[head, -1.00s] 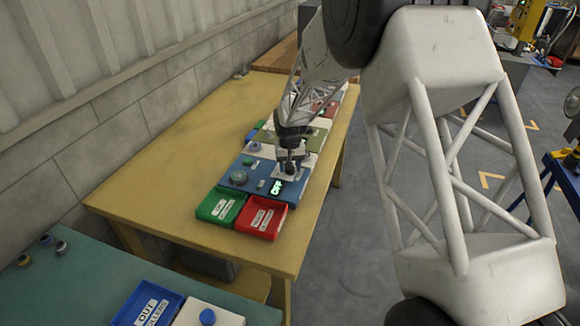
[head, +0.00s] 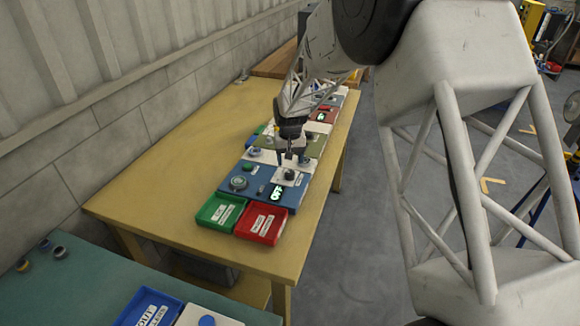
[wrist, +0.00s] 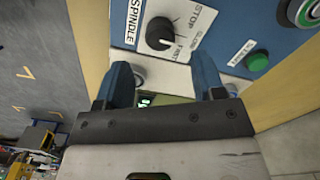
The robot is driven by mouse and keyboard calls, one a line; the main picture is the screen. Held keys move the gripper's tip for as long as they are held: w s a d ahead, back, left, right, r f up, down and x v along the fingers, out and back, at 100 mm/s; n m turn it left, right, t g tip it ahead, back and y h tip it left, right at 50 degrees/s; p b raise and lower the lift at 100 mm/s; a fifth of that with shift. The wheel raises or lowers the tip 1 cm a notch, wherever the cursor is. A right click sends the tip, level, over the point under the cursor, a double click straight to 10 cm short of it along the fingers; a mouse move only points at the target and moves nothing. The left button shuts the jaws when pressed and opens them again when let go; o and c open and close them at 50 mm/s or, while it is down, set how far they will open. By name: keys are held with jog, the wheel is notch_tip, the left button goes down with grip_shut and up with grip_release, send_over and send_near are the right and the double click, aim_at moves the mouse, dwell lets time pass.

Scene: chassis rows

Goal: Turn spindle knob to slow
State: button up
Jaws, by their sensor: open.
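The black spindle knob (wrist: 160,33) sits on a white plate marked STOP, SLOW and FAST, beside a SPINDLE label (wrist: 133,22). A light mark shows on the knob, but I cannot tell for sure which word it points at. In the head view the small dark knob (head: 289,174) is on the blue chassis (head: 258,193), near a lit display (head: 277,192) that seems to read OFF. My gripper (wrist: 163,68) is open, its two blue fingers apart and empty, with the knob just past the fingertips. In the head view my gripper (head: 292,155) is above and behind the knob.
More panels lie behind. The yellow table (head: 165,180) is clear on the left.

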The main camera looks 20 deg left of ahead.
jog(key=shift+r, duration=1.1)
jog(key=shift+d, duration=0.1)
jog(key=shift+d+r, duration=0.2)
jog(key=shift+r, duration=0.05)
jog(key=s+d+r+m, duration=0.1)
jog(key=s+d+r, duration=0.45)
jog(key=d, duration=0.35)
jog(key=s+d+r+m+t, duration=0.1)
jog(key=s+d+r, duration=0.3)
jog(key=d+r, duration=0.3)
jog(key=s+d+r, duration=0.4)
jog(key=d+r, duration=0.1)
jog(key=d, duration=0.5)
jog(key=s+d+m, duration=0.1)
jog(key=s+d, duration=0.5)
jog(key=s, duration=0.4)
jog(key=s+d+m+t, duration=0.1)
jog(key=s+d, duration=0.6)
jog(key=s, duration=0.3)
jog(key=s+d+r+m, duration=0.1)
jog(key=s+d, duration=0.5)
jog(key=s, duration=0.4)
jog(key=shift+s+d+m+t, duration=0.15)
jog(key=shift+m+t, duration=0.15)
